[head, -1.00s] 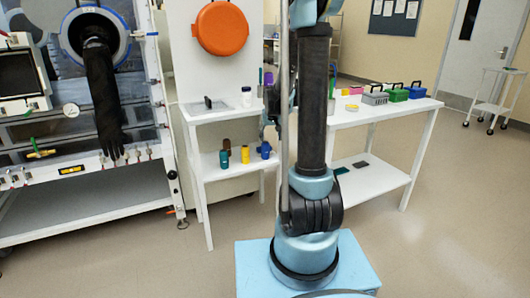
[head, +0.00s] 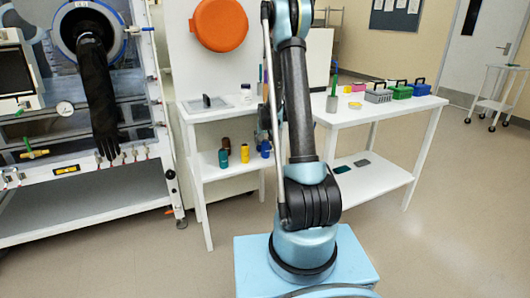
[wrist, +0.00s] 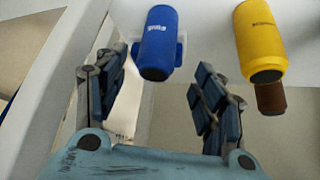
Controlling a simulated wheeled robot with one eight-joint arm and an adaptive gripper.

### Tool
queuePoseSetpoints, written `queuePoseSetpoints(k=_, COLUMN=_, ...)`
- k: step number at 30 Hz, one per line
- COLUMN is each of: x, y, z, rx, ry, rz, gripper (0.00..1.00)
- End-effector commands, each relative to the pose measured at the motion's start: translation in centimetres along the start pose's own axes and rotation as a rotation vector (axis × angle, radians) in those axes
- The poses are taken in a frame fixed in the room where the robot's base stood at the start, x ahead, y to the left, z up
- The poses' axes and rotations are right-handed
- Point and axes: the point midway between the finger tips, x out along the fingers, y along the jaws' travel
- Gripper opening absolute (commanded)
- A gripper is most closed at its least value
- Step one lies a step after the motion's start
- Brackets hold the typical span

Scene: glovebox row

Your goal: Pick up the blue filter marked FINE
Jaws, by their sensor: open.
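The blue filter (wrist: 155,45) is a cylinder with a short white marking, upside down in the wrist view and too small to read surely. It stands on the lower shelf, and in the head view it shows (head: 265,149) at the shelf's right end, partly behind my arm. My gripper (wrist: 155,95) is open and empty in the wrist view. The near end of the blue filter lies ahead of the gap between its fingers, apart from both. In the head view my gripper is not clearly visible behind my arm.
A yellow cylinder (wrist: 260,38) stands beside the blue one, with a brown cylinder (wrist: 270,98) close by. A teal cylinder (head: 223,159) stands further left on the lower shelf (head: 222,176). The upper shelf (head: 215,110) holds a white jar (head: 246,92).

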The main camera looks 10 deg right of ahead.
Motion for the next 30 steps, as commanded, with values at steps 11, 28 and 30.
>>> queuePoseSetpoints(k=11, x=2.9, y=0.5, z=0.2, rx=0.001, ry=0.0, rz=0.001, gripper=0.63)
queuePoseSetpoints(k=28, x=6.1, y=0.6, z=0.3, rx=0.002, ry=0.0, rz=0.001, gripper=0.63)
queuePoseSetpoints(k=30, x=6.1, y=0.6, z=0.3, rx=0.002, ry=0.0, rz=0.001, gripper=0.63)
